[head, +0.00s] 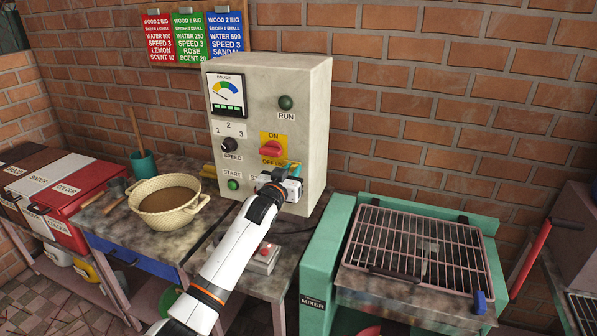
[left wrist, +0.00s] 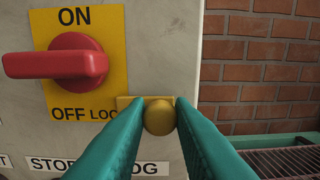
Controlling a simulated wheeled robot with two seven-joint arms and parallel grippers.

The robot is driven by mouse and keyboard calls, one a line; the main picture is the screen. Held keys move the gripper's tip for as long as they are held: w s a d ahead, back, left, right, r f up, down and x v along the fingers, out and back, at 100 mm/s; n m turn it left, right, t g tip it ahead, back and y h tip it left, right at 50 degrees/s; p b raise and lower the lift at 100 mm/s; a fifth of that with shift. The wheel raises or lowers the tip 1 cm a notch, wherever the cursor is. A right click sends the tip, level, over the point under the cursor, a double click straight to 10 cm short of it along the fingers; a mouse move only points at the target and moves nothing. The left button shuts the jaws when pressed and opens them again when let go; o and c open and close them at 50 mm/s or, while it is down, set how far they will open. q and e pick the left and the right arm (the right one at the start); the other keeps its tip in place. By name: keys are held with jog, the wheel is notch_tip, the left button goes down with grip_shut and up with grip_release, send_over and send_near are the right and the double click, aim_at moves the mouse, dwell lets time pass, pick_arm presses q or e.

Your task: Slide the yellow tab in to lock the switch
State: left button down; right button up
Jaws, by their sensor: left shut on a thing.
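The red switch handle (head: 271,151) sits on a yellow plate on the front of the grey control box, with ON above it and OFF below. It lies roughly level in the left wrist view (left wrist: 62,63). The yellow tab (left wrist: 160,116) has a round knob and a flat strip running left to the plate's lower right edge, beside the partly covered word LOCK. My left gripper (left wrist: 158,103) has its teal fingers on either side of the knob, shut on it. In the head view my left gripper (head: 290,168) hides the tab. My right gripper is not in view.
The control box (head: 312,110) also carries a dial, a speed knob (head: 229,145), a green start button (head: 233,184) and a run lamp. A bowl of brown material (head: 167,201) stands left on the bench. A wire rack (head: 420,250) lies to the right.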

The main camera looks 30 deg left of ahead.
pick_arm(q)
jog(key=c, duration=1.5)
grip_release()
jog(key=shift+a, duration=0.15)
jog(key=shift+o, duration=1.1)
jog(key=shift+s+a, duration=0.1)
jog(key=shift+a, duration=0.05)
jog(key=shift+s+d+f, duration=0.1)
jog(key=shift+s+d, duration=0.15)
jog(key=shift+s, duration=0.2)
jog(key=b+v, duration=0.2)
jog(key=v, duration=0.9)
jog(key=shift+b, duration=0.35)
